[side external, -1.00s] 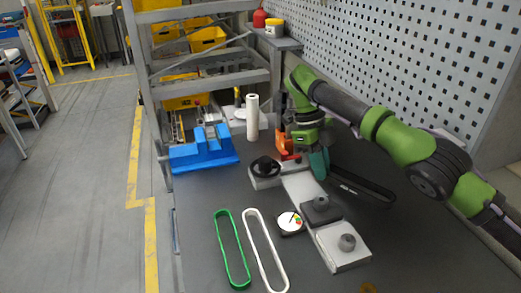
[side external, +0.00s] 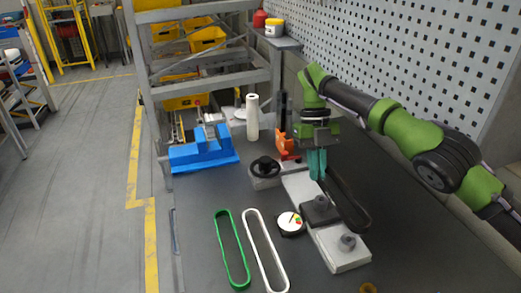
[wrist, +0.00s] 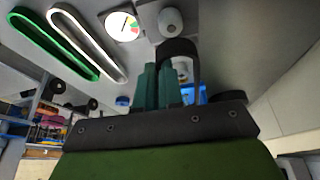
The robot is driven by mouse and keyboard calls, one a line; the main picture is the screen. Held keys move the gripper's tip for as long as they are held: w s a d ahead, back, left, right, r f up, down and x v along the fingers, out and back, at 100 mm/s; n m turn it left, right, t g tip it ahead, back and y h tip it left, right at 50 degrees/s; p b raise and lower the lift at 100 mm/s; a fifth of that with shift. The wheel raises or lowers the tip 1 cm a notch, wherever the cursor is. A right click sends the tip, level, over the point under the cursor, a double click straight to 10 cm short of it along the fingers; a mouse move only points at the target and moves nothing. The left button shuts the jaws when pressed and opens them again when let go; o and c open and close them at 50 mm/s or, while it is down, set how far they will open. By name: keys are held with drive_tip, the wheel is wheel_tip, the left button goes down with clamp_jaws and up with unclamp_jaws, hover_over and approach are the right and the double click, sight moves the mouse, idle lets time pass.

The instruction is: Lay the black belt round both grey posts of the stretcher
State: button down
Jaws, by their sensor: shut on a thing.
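My gripper (side external: 317,165) is shut on one end of the black belt (side external: 347,203), above the far part of the stretcher. The belt slants from the fingers toward the near right, its free end beside the near grey post (side external: 347,242). The other grey post (side external: 321,203) stands on a dark block on the stretcher's pale base (side external: 349,261). In the wrist view my fingers (wrist: 158,68) hold the belt loop (wrist: 180,46). One grey post (wrist: 170,21) shows beyond the loop's end. A grey round part shows through the loop. I see no clear contact between belt and posts.
A green belt (side external: 232,248) and a white belt (side external: 265,251) lie left of the stretcher, near a round dial (side external: 290,223). A black knob (side external: 264,167), an orange tool (side external: 286,148), a white cylinder (side external: 252,118) and a blue fixture (side external: 203,152) stand farther back.

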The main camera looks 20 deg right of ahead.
drive_tip(key=shift+f, duration=2.8)
drive_tip(key=shift+f, duration=0.5)
drive_tip(key=shift+r, duration=0.2)
drive_tip(key=shift+r, duration=0.45)
drive_tip(key=shift+f, duration=0.6)
drive_tip(key=c, duration=1.2)
unclamp_jaws()
drive_tip(key=shift+d+f, duration=0.1)
